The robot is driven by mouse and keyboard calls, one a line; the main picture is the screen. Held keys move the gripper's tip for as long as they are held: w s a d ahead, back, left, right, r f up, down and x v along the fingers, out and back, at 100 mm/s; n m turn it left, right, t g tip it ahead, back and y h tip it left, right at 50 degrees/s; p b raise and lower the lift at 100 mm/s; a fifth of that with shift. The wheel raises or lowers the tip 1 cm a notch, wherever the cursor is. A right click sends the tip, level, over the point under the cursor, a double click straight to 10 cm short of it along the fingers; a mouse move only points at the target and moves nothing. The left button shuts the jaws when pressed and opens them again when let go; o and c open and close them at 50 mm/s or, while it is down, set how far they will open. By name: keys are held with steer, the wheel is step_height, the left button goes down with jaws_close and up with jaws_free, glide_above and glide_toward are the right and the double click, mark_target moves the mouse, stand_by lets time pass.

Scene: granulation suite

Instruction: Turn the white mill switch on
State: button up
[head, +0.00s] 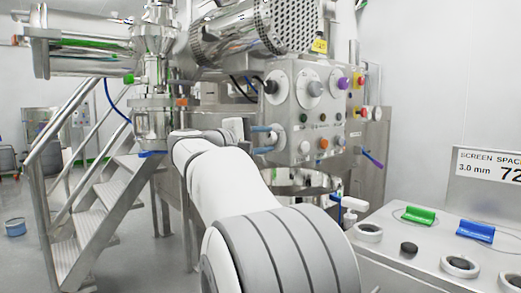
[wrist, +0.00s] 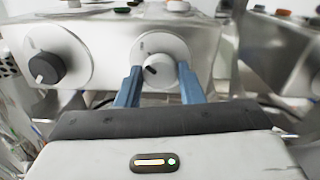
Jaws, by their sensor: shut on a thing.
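The white switch (wrist: 160,68) is a pale round knob with a black pointer mark, on a round light plate (wrist: 143,48) on the grey metal panel. The pointer is slanted. My gripper (wrist: 159,69) has its two blue fingers on either side of the knob and is shut on it. In the head view my gripper (head: 277,134) reaches to the lower left of the control box (head: 303,108), its fingers one above the other. The switch is hard to make out there beside the fingertips.
A black knob (wrist: 44,68) on its own round plate sits left of the switch in the wrist view. The control box carries several buttons, a purple knob (head: 344,83) and a red emergency button (head: 358,111). Metal stairs (head: 105,205) stand left; a console (head: 430,245) stands right.

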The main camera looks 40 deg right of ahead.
steer(key=shift+r+m+b, duration=0.1)
steer(key=shift+m+b, duration=0.3)
steer(key=shift+m, duration=0.3)
steer(key=o, duration=1)
steer(key=shift+d, duration=0.1)
steer(key=a+p, duration=0.1)
steer(key=a, duration=0.6)
steer(key=shift+s+a, duration=0.35)
steer(key=shift+a, duration=0.05)
steer(key=shift+p, duration=0.5)
